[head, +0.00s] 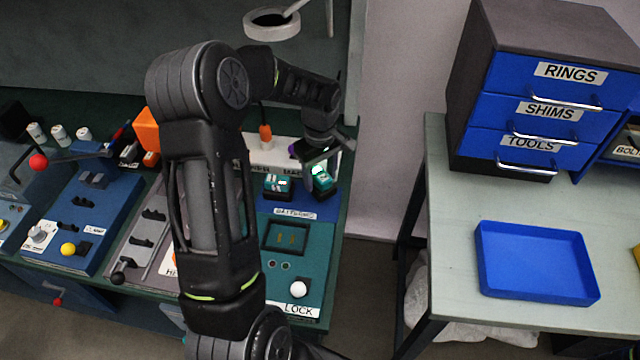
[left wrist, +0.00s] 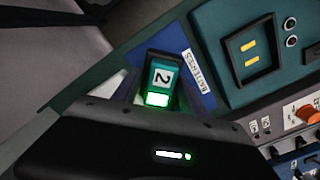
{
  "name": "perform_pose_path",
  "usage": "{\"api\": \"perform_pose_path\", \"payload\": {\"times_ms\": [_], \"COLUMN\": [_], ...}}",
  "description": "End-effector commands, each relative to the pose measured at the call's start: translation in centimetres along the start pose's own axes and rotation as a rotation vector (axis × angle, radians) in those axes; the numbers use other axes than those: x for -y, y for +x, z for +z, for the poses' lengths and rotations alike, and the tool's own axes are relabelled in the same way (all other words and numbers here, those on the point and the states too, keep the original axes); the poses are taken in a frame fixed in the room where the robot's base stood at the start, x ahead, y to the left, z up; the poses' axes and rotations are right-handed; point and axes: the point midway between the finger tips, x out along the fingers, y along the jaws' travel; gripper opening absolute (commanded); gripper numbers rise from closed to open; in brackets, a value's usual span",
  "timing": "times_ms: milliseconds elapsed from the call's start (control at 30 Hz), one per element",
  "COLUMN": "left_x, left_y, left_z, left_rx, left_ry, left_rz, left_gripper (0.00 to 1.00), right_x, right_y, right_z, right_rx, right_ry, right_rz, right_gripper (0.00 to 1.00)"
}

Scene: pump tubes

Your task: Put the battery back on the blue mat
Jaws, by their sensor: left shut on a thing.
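A teal battery (head: 322,182) with a glowing green end is at the right part of the blue mat (head: 325,211). My left gripper (head: 319,165) is shut on it from above. A second teal battery (head: 278,184) stands at the left part of the mat.
A teal panel with a square recess (head: 286,237) and a white knob (head: 298,289) lies in front of the mat. A white box (head: 262,150) stands behind it. At right, a table holds an empty blue tray (head: 537,262) and drawers (head: 545,100).

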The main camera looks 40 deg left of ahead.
Motion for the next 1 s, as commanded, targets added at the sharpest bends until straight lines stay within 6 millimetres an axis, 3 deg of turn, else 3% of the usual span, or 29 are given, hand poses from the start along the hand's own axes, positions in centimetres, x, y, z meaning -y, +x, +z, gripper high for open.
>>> {"api": "perform_pose_path", "payload": {"times_ms": [200,500,867,900,1000], "left_x": [0.0,0.0,0.0,0.0,0.0], "left_y": [0.3,3.6,4.1,4.1,4.0], "left_z": [0.0,0.1,0.0,0.0,0.0], "left_rx": [0.000,0.002,0.000,0.001,0.001], "left_ry": [0.000,0.000,0.000,0.000,0.000], "left_rz": [0.000,0.000,0.001,0.000,0.000], "left_gripper": [0.00,0.00,0.00,0.52,0.60], "right_x": [0.0,0.2,0.1,0.1,0.1], "right_y": [-0.1,-0.8,-0.3,-0.4,-0.5], "right_z": [0.0,0.1,0.1,0.1,0.1], "right_rx": [0.000,0.002,0.002,0.001,0.001], "right_ry": [0.000,0.002,0.001,0.001,0.001], "right_rz": [0.000,0.002,0.002,0.002,0.001], "right_gripper": [0.00,0.00,0.00,0.00,0.00]}}
